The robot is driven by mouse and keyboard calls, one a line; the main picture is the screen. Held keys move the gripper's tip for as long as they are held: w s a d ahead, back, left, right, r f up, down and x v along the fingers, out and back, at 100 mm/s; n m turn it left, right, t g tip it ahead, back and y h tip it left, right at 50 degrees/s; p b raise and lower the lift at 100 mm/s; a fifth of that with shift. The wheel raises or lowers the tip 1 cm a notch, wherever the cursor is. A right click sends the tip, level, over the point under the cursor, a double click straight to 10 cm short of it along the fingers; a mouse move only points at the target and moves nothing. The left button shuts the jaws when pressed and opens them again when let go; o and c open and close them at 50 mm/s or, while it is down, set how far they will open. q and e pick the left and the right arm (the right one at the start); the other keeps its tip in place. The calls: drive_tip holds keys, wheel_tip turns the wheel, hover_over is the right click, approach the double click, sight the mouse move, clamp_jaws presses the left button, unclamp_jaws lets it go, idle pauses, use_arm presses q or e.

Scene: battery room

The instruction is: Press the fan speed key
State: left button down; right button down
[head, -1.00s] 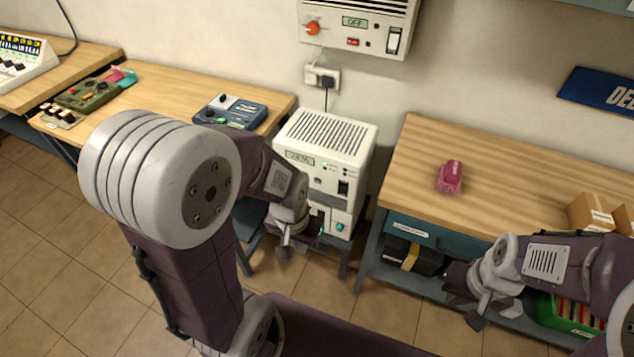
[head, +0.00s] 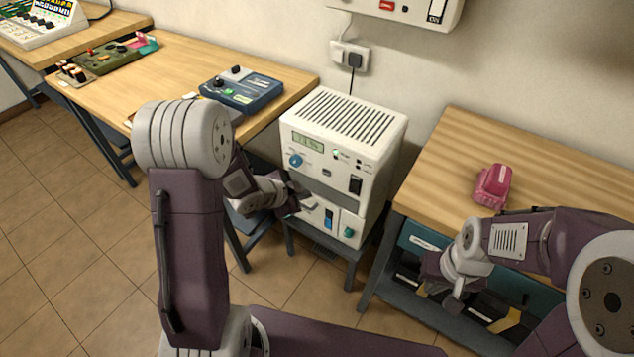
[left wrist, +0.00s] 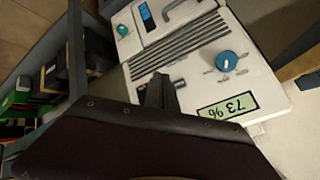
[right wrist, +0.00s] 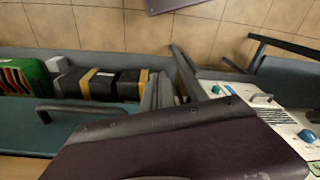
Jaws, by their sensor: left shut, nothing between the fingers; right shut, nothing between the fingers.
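The white vented unit (head: 345,125) stands on a low stand between two benches. I cannot read which key is fan speed. My right gripper (head: 455,299) is shut and empty by the right bench.
A wall socket (head: 349,56) with a plug is behind the unit. The right bench (head: 445,165) carries a pink object (head: 493,186); the left bench (head: 180,65) carries a blue instrument (head: 241,91). Black boxes with yellow bands (right wrist: 95,84) sit on the right bench's shelf.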

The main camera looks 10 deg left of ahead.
sight(326, 173)
use_arm(q)
drive_tip(key=shift+s+a+f+b, duration=0.15)
drive_tip(key=shift+a+f, duration=0.1)
drive_tip(key=shift+f, duration=0.35)
drive_tip(key=shift+a+f+b, duration=0.15)
drive_tip(key=shift+a+f, duration=0.05)
drive_tip(key=shift+f, duration=0.35)
use_arm(e)
drive_tip(key=shift+f, duration=0.75)
